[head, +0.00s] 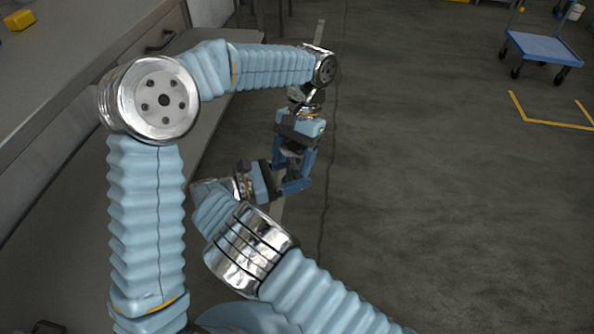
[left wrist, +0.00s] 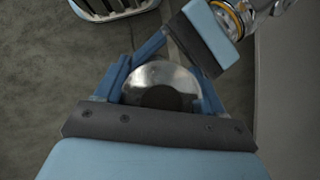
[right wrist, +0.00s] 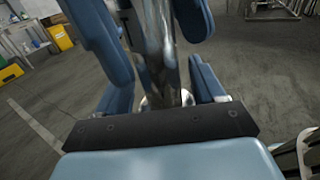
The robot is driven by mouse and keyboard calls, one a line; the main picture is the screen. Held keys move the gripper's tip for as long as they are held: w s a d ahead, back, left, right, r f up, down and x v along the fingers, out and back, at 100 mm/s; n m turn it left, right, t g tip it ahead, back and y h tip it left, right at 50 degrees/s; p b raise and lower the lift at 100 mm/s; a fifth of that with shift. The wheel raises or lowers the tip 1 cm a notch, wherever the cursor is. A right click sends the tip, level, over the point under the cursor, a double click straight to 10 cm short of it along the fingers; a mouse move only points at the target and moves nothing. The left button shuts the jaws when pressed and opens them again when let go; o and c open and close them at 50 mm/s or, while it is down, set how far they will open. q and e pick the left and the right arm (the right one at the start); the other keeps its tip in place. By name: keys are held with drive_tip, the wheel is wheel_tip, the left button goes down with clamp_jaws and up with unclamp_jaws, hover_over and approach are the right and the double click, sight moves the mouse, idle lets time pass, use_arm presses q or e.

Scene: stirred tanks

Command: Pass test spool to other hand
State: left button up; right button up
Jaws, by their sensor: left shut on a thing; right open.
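The test spool is a shiny metal piece. In the left wrist view its round end (left wrist: 160,78) with a dark centre sits between my left fingers. My left gripper (head: 294,162) is shut on it and points down. My right gripper (head: 289,178) comes in from the left below it, open, its fingers around the spool's lower part. In the right wrist view the spool's upright metal shaft (right wrist: 160,50) stands between my open right fingers, with the left fingers (right wrist: 97,40) above. In the head view the grippers mostly hide the spool.
A grey bench (head: 60,75) with a drawer runs along the left, with a yellow block (head: 19,20) on it. A blue cart (head: 544,47) stands at the far right by yellow floor marks (head: 552,124). The floor right of the grippers is clear.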

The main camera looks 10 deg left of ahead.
drive_tip(key=shift+w+d, duration=0.2)
drive_tip(key=shift+d, duration=0.2)
drive_tip(key=shift+c, duration=0.3)
drive_tip(key=c, duration=1)
use_arm(q)
drive_tip(key=o, duration=1.4)
drive_tip(key=shift+c, duration=0.2)
use_arm(e)
drive_tip(key=shift+c, duration=0.5)
use_arm(q)
drive_tip(key=v, duration=0.7)
drive_tip(key=shift+w+r, duration=0.1)
drive_tip(key=shift+r, duration=0.15)
